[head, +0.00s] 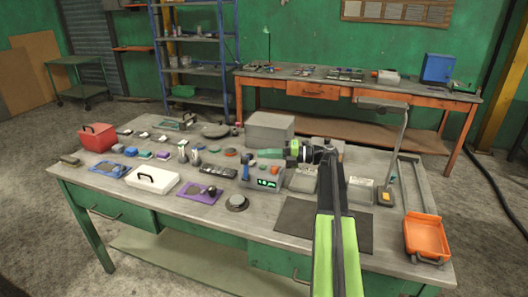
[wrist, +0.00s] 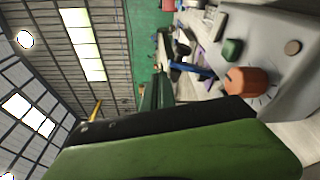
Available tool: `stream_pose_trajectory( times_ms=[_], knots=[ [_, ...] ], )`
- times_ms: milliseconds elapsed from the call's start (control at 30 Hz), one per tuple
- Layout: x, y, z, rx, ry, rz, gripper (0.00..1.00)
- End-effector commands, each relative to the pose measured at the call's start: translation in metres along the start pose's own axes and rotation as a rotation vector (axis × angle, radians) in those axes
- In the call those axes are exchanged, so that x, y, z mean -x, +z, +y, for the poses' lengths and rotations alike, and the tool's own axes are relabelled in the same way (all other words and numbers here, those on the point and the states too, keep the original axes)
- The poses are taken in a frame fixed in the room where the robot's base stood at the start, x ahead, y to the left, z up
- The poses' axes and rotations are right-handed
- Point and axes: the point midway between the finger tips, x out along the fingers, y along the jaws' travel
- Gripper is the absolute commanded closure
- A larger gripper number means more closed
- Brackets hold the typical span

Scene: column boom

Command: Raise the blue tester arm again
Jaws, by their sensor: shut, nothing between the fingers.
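The tester is a grey box (head: 264,178) with a lit green display, standing on the near workbench. Its blue arm (head: 246,168) is at the box's left side and looks roughly upright. In the wrist view, which is turned sideways, the blue arm (wrist: 192,70) shows beyond the tester's orange knob (wrist: 246,81) and green button (wrist: 232,49). My gripper (head: 262,153) is shut and empty, pointing left above the box, with its tip to the right of the arm's top. Its dark green fingers (wrist: 154,94) show in the wrist view. I cannot tell whether they touch the arm.
A larger grey box (head: 270,127) stands behind the tester. A dark mat (head: 295,222), a lamp (head: 385,197) and an orange tray (head: 426,237) are to the right. A round dark item (head: 237,203), a purple tray (head: 200,191) and a white case (head: 152,180) lie front left.

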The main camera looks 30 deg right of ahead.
Motion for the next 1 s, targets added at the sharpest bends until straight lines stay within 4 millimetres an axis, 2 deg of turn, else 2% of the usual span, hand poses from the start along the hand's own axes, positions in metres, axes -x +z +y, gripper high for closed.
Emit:
stream_pose_trajectory(
  times_ms=[33, 200, 400, 567, 1000],
  knots=[
    [0.017, -0.001, -0.01, 0.0, -0.002, -0.006, 1.0],
    [0.056, -0.005, -0.018, 0.0, -0.002, -0.006, 1.0],
    [0.084, -0.009, -0.022, 0.0, -0.002, -0.005, 1.0],
    [0.09, -0.009, -0.022, 0.0, -0.002, -0.004, 1.0],
    [0.09, -0.009, -0.022, 0.0, -0.002, -0.004, 1.0]
  ],
)
